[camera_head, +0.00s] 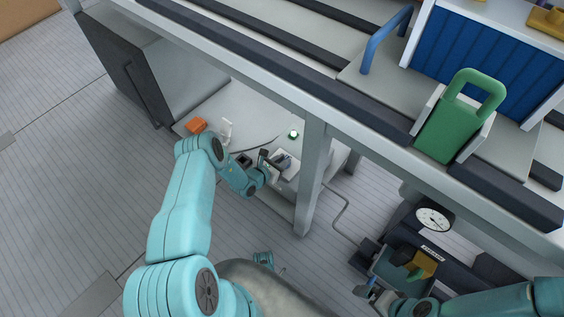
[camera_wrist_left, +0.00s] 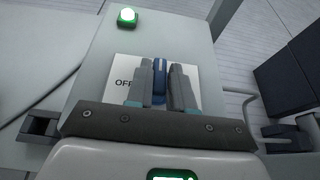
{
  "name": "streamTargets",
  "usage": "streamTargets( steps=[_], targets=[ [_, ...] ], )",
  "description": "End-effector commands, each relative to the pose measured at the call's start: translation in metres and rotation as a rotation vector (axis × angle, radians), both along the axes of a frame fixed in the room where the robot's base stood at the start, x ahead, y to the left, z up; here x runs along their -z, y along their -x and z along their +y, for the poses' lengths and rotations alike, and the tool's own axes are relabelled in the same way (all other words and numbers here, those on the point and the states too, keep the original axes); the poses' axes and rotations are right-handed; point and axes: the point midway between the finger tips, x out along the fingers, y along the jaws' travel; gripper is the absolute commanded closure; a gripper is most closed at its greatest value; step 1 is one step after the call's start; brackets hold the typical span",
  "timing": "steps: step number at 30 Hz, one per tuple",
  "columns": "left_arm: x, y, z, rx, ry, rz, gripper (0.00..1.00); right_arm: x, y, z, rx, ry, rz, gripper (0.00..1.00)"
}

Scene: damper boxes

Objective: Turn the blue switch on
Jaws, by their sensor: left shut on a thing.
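The blue switch (camera_wrist_left: 159,80) stands on a light panel (camera_wrist_left: 185,30) in the left wrist view. A white label reading OFF (camera_wrist_left: 122,80) shows to its left, and the rest of the label is hidden. My left gripper (camera_wrist_left: 162,72) is shut on the blue switch, one finger on each side. In the head view my left gripper (camera_head: 276,161) reaches the panel box under the bench. A green lamp (camera_wrist_left: 127,17) glows on the panel, also in the head view (camera_head: 293,134). My right gripper (camera_head: 372,289) is low at the right; its jaws are too small to read.
A bench post (camera_head: 311,180) stands just right of the panel box. An orange block (camera_head: 196,125) lies on the low surface to the left. A green-handled box (camera_head: 452,135) sits on the bench above. A round dial (camera_head: 433,219) is near my right arm.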

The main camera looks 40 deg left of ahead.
Motion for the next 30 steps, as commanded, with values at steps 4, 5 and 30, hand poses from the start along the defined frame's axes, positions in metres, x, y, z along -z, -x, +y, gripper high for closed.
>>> streamTargets(
  steps=[4, 5, 30],
  targets=[
    [-0.001, -0.001, 0.001, -0.001, -0.002, -0.002, 0.72, 0.000, 0.000, 0.000, 0.000, 0.000, 0.000, 0.00],
    [-0.001, -0.001, 0.001, -0.001, -0.002, -0.002, 0.62, 0.000, 0.000, 0.000, 0.000, 0.000, 0.000, 0.00],
    [-0.048, 0.103, 0.011, -0.006, 0.002, 0.002, 0.57, -0.049, 0.002, 0.002, -0.007, -0.002, 0.002, 0.00]
  ],
)
